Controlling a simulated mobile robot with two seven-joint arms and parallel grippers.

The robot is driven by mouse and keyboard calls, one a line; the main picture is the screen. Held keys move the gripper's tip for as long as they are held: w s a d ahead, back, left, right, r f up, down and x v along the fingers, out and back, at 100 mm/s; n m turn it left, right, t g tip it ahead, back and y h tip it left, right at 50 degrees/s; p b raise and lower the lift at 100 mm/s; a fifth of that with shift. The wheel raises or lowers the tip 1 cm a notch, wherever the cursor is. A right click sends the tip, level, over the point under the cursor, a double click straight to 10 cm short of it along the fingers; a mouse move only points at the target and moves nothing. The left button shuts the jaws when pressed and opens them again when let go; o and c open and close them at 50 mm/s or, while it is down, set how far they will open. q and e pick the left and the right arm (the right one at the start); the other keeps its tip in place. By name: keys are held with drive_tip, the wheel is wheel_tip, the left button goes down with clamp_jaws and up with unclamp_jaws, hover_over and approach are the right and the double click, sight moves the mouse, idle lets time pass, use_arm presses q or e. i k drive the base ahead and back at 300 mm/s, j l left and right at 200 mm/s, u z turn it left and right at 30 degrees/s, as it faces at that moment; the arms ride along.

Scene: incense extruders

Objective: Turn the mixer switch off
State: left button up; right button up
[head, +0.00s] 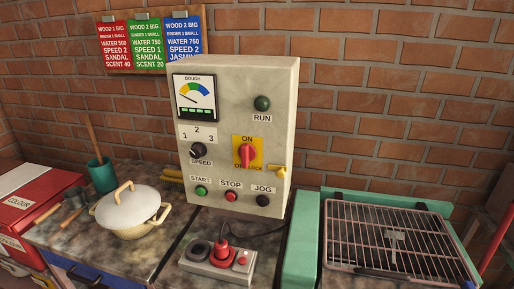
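The grey control box (285,125) stands upright on the bench against the brick wall. On its front, a red rotary switch (247,153) sits on a yellow plate (238,141) marked ON at the top and OFF and LOCK below. The red handle stands about upright, in line with ON, though its exact pointing end is hard to tell. A small yellow part (277,169) hangs at the lower right of the plate. Neither of my grippers is in view.
A lidded pot (127,207) stands left; a wire rack (380,225) lies right.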

sight(246, 152)
drive_tip(key=i+l, duration=0.15)
drive_tip(key=l, duration=0.2)
drive_tip(key=i+l+u, duration=0.1)
drive_tip(key=l, duration=0.2)
drive_tip(key=i+l, duration=0.2)
drive_tip(key=l, duration=0.15)
drive_tip(key=i+l+u, duration=0.15)
drive_tip(key=l, duration=0.2)
